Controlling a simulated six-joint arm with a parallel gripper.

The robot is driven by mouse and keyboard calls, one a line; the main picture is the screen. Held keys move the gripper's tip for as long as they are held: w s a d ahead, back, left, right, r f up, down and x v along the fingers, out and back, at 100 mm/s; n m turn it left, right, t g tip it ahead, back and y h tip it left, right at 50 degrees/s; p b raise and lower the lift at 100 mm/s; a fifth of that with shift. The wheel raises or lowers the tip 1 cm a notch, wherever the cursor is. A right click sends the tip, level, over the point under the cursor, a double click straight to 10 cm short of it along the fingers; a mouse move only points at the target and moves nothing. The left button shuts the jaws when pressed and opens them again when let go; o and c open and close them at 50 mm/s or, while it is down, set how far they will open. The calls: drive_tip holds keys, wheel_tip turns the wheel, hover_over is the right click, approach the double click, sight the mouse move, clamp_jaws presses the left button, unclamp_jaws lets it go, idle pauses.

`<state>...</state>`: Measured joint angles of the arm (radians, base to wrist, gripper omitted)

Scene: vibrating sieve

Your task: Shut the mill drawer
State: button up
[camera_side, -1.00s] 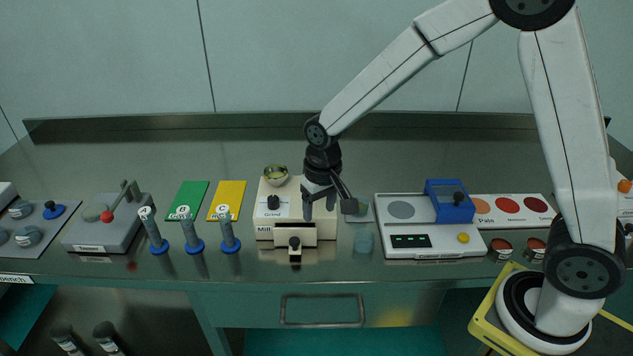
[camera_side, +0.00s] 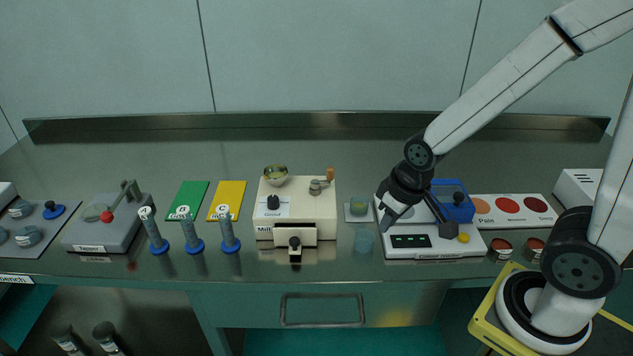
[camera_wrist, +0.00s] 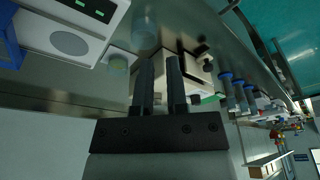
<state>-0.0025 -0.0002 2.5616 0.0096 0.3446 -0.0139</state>
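The cream mill (camera_side: 325,212) stands mid-bench in the side view, with a dark knob and a brass bowl on top. Its drawer (camera_side: 280,236) has a pale front with a dark handle (camera_side: 295,246) and stands out from the mill's front face. My gripper (camera_side: 388,220) is to the right of the mill, above the left part of the white control unit, apart from the drawer. In the wrist view my gripper (camera_wrist: 159,60) shows two fingers with a narrow empty gap between them. The mill (camera_wrist: 190,68) lies beyond the fingers there, partly hidden by them.
Blue-based posts (camera_side: 230,245) stand left of the mill. Bench behind the mill is clear.

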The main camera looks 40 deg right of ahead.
drive_tip(key=shift+w+a, duration=0.1)
drive_tip(key=shift+a, duration=0.15)
clamp_jaws()
drive_tip(key=w+a+n+t, duration=0.4)
drive_tip(key=a+n, duration=0.5)
drive_tip(key=a, duration=0.3)
drive_tip(key=shift+w+n, duration=0.2)
drive_tip(key=shift+n, duration=0.1)
drive_tip(key=shift+a, duration=0.1)
drive_tip(key=shift+w+f, duration=0.1)
drive_tip(key=shift+f, duration=0.05)
approach(290, 252)
drive_tip(key=shift+s+a+f, duration=0.2)
drive_tip(key=shift+a+f, duration=0.4)
drive_tip(key=shift+f, duration=0.25)
drive_tip(key=shift+s+a+f, duration=0.25)
drive_tip(key=shift+a+f, duration=0.3)
drive_tip(key=shift+f, duration=0.35)
drive_tip(key=shift+w+d+f, duration=0.1)
drive_tip(key=shift+w+d, duration=0.5)
drive_tip(key=shift+w, duration=0.2)
drive_tip(key=shift+w+d+f, duration=0.1)
drive_tip(key=shift+w+d, duration=0.5)
drive_tip(key=shift+w, duration=0.2)
